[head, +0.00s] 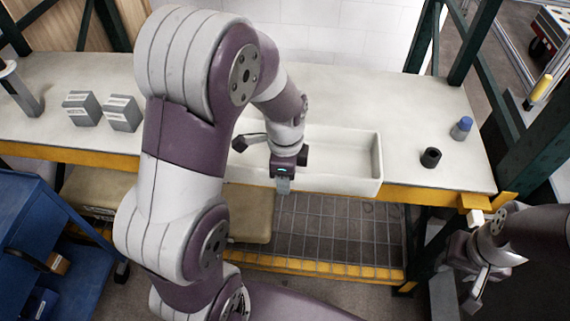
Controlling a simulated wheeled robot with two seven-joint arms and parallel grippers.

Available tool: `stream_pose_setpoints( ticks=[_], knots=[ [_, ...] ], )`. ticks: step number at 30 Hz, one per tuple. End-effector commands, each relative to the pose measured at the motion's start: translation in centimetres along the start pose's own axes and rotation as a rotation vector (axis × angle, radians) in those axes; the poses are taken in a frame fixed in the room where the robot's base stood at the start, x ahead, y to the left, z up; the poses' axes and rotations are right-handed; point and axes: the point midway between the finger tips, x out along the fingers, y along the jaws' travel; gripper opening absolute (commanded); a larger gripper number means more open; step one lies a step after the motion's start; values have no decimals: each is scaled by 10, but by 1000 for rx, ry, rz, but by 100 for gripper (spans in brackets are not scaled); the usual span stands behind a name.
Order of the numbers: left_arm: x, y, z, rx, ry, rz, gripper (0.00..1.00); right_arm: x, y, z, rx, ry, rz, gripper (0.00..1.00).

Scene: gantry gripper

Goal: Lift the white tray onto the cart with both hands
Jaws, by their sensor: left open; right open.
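The white tray (372,176) is a long, shallow, open box on the pale workbench, along its front edge. My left arm hides its left part. My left gripper (283,187) is open and points down at the tray's front wall; whether it touches the wall cannot be told. My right gripper (473,299) is open and empty at the lower right, in front of the bench and apart from the tray. A blue wheeled cart (42,225) stands at the lower left, partly cut off by the frame.
Two grey blocks (82,108) sit on the left of the bench (425,110). A black cup (431,158) and a blue-topped cylinder (461,128) stand right of the tray. Dark green posts (474,40) rise at the bench's back. A wire shelf (335,230) lies below.

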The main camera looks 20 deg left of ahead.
Motion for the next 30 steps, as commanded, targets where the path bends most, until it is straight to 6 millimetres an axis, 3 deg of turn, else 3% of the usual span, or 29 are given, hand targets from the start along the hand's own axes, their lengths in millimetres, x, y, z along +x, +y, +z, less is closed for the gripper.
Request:
stream_pose_setpoints(
  ticks=[14,15,21,30],
  knots=[
    [-100,0,0,0,1,-4,43,-6,0,-1,0,0,0,43],
    [-110,0,0,0,1,-3,43,-14,0,-2,0,0,0,43],
    [-123,0,0,0,0,-1,43,-22,0,-3,0,0,0,43],
    [-122,0,0,0,0,0,43,-21,0,-2,0,0,0,43]
  ],
)
